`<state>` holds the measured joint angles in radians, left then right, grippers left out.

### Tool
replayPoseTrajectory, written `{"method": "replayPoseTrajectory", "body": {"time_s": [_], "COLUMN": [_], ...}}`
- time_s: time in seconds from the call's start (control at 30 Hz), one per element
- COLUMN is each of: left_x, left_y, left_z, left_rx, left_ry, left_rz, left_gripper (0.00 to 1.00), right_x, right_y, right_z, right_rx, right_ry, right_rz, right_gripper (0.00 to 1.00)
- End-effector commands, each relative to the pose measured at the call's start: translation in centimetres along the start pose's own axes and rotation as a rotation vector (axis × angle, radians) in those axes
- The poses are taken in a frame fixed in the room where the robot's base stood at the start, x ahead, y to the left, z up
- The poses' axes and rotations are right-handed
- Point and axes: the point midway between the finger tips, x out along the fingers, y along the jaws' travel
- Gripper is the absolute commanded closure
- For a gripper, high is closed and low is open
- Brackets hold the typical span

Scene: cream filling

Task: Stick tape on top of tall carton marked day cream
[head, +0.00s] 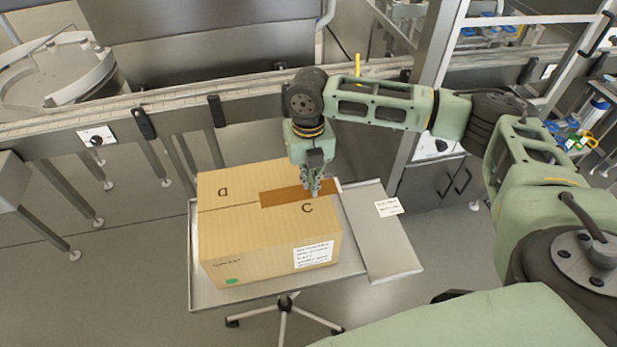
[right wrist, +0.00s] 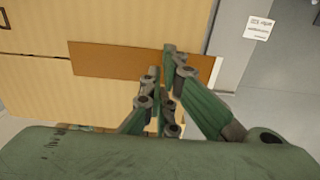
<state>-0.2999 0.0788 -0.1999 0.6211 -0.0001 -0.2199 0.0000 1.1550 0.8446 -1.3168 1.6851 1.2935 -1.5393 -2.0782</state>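A closed brown cardboard carton (head: 262,255) stands on a metal tray table, with large letters on its top flaps and a white label on its front. Its small print is too small to read. A strip of brown tape (head: 283,196) lies along the top seam over the right part of the carton. In the right wrist view the tape (right wrist: 110,60) reaches slightly past the carton's right edge. My right gripper (head: 313,188) points down over the tape's right part. Its fingers (right wrist: 160,72) look close together; whether they grip the tape is unclear. My left gripper is out of view.
The tray table (head: 198,292) has a bare metal side plate (head: 382,245) with a small white label (head: 388,207), right of the carton. A conveyor rail (head: 180,105) runs behind. A metal post (head: 425,90) stands behind my right arm.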

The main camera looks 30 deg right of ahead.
Motion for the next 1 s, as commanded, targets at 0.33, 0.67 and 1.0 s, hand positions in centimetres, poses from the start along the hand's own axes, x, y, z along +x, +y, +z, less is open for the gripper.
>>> {"method": "replayPoseTrajectory", "body": {"time_s": [0.33,0.67,1.0], "left_x": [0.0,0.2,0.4], "left_y": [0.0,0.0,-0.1], "left_z": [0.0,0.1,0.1], "left_rx": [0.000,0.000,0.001], "left_ry": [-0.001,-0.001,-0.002], "left_rz": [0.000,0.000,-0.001], "left_gripper": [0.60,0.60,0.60], "right_x": [0.0,0.5,1.2], "right_y": [0.0,0.0,0.0], "right_z": [0.0,0.0,0.0], "right_rx": [0.000,0.000,0.000], "right_ry": [0.000,0.000,0.000], "right_rz": [0.000,0.000,0.000], "right_gripper": [1.00,1.00,1.00]}}
